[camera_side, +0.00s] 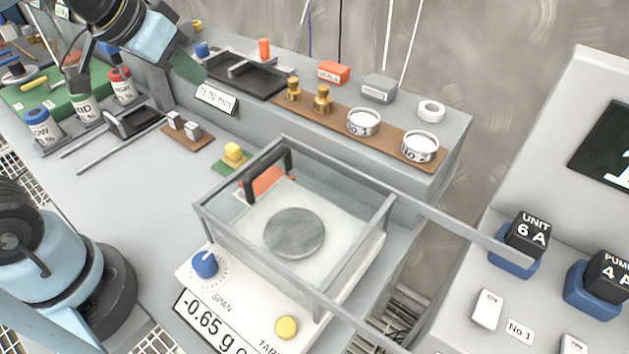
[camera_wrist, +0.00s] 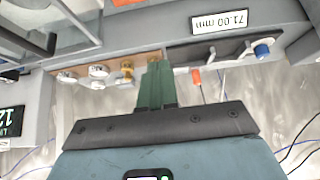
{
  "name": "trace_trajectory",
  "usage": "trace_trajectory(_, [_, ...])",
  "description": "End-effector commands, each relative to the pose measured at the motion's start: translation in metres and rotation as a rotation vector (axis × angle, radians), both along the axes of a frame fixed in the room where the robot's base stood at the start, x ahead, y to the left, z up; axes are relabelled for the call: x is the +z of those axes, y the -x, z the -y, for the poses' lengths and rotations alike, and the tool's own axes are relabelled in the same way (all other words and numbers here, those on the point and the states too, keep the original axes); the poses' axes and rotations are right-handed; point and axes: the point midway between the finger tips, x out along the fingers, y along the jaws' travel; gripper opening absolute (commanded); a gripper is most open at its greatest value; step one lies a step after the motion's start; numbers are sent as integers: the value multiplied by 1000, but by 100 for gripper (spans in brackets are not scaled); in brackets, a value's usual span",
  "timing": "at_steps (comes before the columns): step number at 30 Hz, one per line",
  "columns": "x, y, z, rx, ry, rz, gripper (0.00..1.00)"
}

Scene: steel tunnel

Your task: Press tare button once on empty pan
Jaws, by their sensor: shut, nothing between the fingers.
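The balance (camera_side: 190,275) stands at the lower middle of the side view. Its round grey pan (camera_side: 294,233) lies inside a glass shield (camera_side: 392,210) and is bare. The yellow tare button (camera_side: 287,327) is on the front panel, right of the display (camera_side: 213,325), which reads about -0.65 g. A blue span knob (camera_side: 205,264) is on the left of the panel. My gripper (camera_side: 189,70) is at the upper left, far from the button, over the back shelf. Its green fingers (camera_wrist: 156,82) are together and empty in the wrist view. The button is not visible in the wrist view.
The back shelf (camera_side: 300,125) holds a black gauge (camera_side: 243,75), brass weights (camera_side: 323,98) and two round white dishes (camera_side: 363,122). Bottles (camera_side: 83,105) stand at left. Switch blocks (camera_side: 526,236) are at right.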

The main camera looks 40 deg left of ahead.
Motion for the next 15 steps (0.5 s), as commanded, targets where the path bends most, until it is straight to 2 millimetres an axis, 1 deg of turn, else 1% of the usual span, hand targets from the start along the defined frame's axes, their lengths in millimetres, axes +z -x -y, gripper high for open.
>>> trace_trajectory(1, [-1,-1,15,-36,18,-3,0])
trace_trajectory(8, [-3,4,79,-188,106,-28,0])
trace_trajectory(11, [-3,13,112,-269,152,-48,0])
trace_trajectory(15, [-3,33,162,-392,218,-91,0])
